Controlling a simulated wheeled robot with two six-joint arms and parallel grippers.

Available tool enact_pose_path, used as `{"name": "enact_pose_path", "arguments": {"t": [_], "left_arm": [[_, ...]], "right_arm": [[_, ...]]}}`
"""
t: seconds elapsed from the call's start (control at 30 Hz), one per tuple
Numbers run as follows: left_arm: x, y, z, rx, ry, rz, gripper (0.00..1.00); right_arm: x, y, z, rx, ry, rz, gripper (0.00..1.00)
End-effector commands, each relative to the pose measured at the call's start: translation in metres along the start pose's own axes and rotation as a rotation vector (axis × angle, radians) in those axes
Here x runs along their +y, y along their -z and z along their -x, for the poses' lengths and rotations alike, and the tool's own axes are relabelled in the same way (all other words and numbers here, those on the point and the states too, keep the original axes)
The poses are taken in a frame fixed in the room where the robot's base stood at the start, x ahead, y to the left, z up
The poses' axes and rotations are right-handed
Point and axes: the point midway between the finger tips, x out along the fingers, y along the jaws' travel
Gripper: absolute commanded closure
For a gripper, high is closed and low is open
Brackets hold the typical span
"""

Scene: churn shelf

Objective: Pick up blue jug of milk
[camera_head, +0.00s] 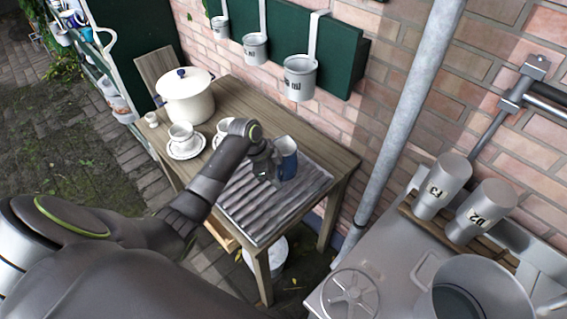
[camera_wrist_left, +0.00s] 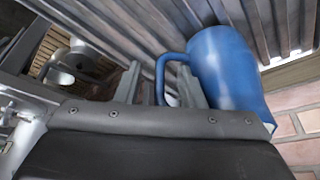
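The blue jug (camera_head: 288,165) stands on the ridged grey draining mat (camera_head: 262,212) on the wooden table. In the left wrist view the jug (camera_wrist_left: 228,70) shows large, with its looped handle towards my gripper. My left gripper (camera_head: 268,179) is just left of the jug in the head view. In the wrist view its two fingers (camera_wrist_left: 160,88) are apart, with the handle between them and clear space around it. Part of the handle's lower end is hidden behind the gripper body. Any milk inside cannot be made out. My right gripper is not in view.
A white cup (camera_head: 222,130) stands close behind my left arm. A cup on a saucer (camera_head: 184,152) and a lidded cream pot (camera_head: 187,98) stand further left. Grey cups (camera_head: 299,78) hang on the green board. A metal pipe (camera_head: 408,115) rises right of the table (camera_head: 322,150).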

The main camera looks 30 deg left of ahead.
Motion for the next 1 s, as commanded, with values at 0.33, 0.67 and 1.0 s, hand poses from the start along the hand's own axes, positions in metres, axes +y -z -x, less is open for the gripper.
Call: {"name": "enact_pose_path", "arguments": {"t": [0.33, 0.67, 1.0], "left_arm": [[-0.0002, 0.0000, 0.0005, 0.000, 0.000, 0.000, 1.00], [-0.0010, 0.0011, 0.0016, 0.002, 0.003, -0.002, 1.00], [-0.0014, 0.0032, 0.0066, 0.002, 0.003, -0.001, 1.00]], "right_arm": [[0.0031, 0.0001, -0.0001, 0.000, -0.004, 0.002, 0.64], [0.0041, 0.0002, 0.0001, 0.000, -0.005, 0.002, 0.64], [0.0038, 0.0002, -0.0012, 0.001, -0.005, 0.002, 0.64]]}}
